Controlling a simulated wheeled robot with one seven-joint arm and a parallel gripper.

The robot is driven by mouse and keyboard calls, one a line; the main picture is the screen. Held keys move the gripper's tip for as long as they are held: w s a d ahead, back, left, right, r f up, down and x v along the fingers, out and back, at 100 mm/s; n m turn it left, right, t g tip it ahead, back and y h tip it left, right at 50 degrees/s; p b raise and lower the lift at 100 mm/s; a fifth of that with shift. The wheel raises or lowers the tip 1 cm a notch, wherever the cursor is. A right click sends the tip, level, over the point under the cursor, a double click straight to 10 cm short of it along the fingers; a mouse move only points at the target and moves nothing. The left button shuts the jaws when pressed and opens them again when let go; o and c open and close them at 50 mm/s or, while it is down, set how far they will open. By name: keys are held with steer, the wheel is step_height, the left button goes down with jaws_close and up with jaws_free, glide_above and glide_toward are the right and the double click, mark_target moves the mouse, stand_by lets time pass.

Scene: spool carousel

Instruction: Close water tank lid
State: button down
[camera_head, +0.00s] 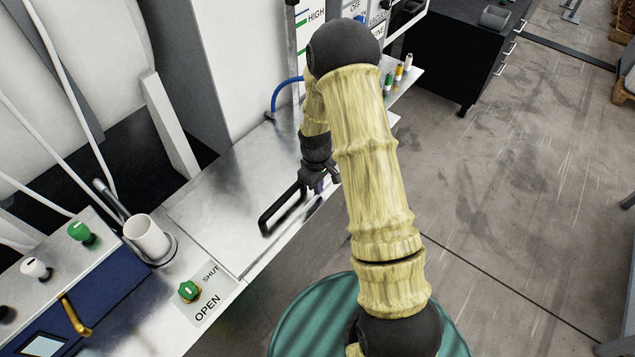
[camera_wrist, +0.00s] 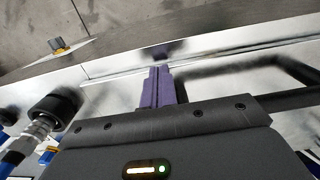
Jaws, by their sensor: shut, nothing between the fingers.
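The water tank lid (camera_head: 225,205) is a bare metal plate that appears to lie flat in the metal counter, with thin seams at its edges. A black bar handle (camera_head: 282,210) stands on it; the handle also shows at the right of the wrist view (camera_wrist: 235,72). My gripper (camera_head: 318,188) is low over the lid near the handle's far end, partly beside my forearm. In the wrist view its purple fingers (camera_wrist: 160,85) are together and empty, beside the handle and close to the metal surface. I cannot tell whether they touch it.
A blue hose (camera_head: 284,92) and a white panel stand behind.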

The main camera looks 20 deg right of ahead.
steer(key=shift+s+d+f, duration=0.1)
steer(key=shift+s+f, duration=0.35)
steer(key=shift+w+r+p, duration=0.15)
steer(key=shift+r+p, duration=0.25)
steer(key=shift+r, duration=0.05)
step_height(320, 180, up, 14)
steer(key=shift+w, duration=0.25)
steer(key=s+r+m+t, duration=0.1)
steer(key=s+r+m, duration=0.2)
steer(key=s, duration=0.5)
steer(key=s+a+r+m+t, duration=0.1)
steer(key=s+r+m, duration=0.3)
steer(key=s, duration=0.4)
steer(key=shift+a+r+t, duration=0.25)
steer(key=shift+r+t, duration=0.15)
steer(key=shift+r, duration=0.15)
stand_by(0.8)
